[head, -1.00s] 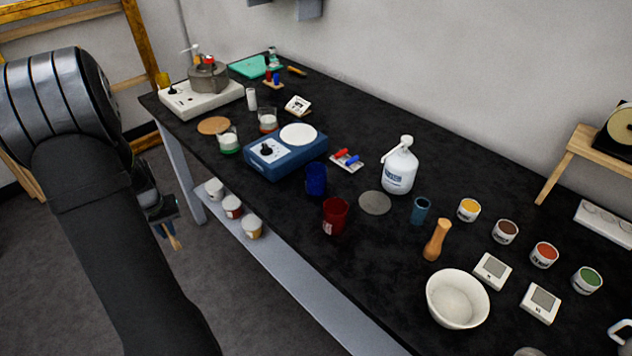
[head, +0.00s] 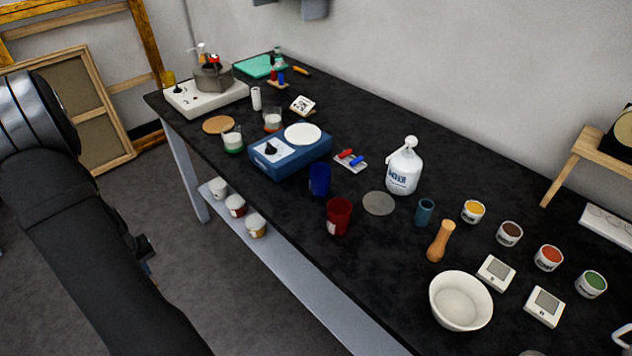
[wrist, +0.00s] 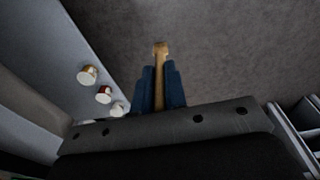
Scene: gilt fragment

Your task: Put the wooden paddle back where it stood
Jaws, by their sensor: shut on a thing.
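The wooden paddle (wrist: 160,52) is a pale tan stick in the wrist view. My gripper (wrist: 160,88) is shut on it between two blue fingers, with one end sticking out beyond them over the grey floor. In the head view my arm covers most of the gripper, and the paddle is hidden there. The arm is left of the black bench, off its front edge. On the bench stand a dark blue cup (head: 320,180) and a dark red cup (head: 338,216). I cannot tell which spot the paddle stood in.
A blue hotplate (head: 270,165), a white jug (head: 403,168), a white bowl (head: 443,307) and a wooden grinder (head: 440,241) crowd the bench. Small tubs stand on the low shelf (head: 290,270), which also shows beside the gripper in the wrist view (wrist: 85,45).

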